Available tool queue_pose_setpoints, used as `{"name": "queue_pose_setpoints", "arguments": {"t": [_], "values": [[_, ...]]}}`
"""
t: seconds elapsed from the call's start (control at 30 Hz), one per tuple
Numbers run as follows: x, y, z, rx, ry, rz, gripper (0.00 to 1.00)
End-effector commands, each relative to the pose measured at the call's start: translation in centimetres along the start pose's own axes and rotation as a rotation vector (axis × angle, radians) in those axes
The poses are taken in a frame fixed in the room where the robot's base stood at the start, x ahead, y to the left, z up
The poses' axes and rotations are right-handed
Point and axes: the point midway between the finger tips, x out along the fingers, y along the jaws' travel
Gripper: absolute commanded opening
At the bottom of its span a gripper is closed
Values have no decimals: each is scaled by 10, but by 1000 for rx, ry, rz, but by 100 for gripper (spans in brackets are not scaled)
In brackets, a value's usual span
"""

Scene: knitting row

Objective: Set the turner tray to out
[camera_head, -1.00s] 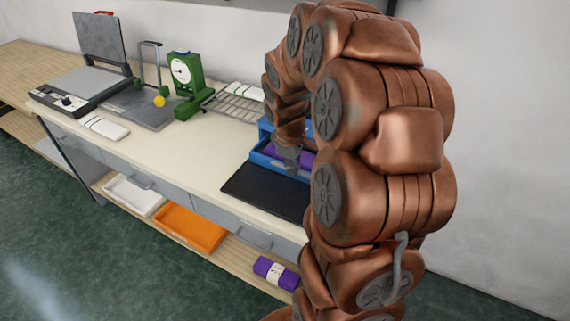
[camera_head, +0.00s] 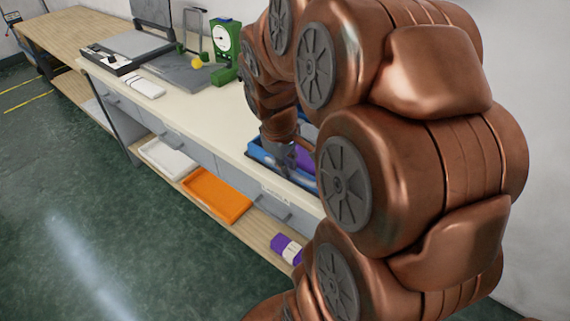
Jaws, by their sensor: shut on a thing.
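The blue turner tray (camera_head: 258,154) is at the front edge of the bench, partly behind my arm. Something purple shows in it. My gripper (camera_head: 283,155) is at the tray's front part, pointing down, and is shut on the tray. The fingertips are small and partly hidden, so the exact place of the grip is unclear. My arm hides the tray's right and rear parts.
The cream bench top (camera_head: 185,95) holds a green dial gauge (camera_head: 225,45), a white cloth (camera_head: 143,87) and a grey press (camera_head: 130,48). Below are a white tray (camera_head: 168,157), an orange tray (camera_head: 216,194) and a purple roll (camera_head: 286,248). The floor at left is clear.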

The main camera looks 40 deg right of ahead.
Motion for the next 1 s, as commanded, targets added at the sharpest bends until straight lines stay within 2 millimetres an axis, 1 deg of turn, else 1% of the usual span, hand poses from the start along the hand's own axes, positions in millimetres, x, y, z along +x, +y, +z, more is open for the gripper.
{"name": "queue_pose_setpoints", "arguments": {"t": [0.03,0.3,0.33,0.53,0.87,1.0], "values": [[0,-3,1,2,-5,-8,0],[0,-5,1,1,-4,-12,0],[0,-5,1,1,-4,-12,17],[0,-4,0,1,-2,-10,38],[-1,-3,0,1,0,-6,39],[-12,-2,-2,1,5,-3,39]]}}
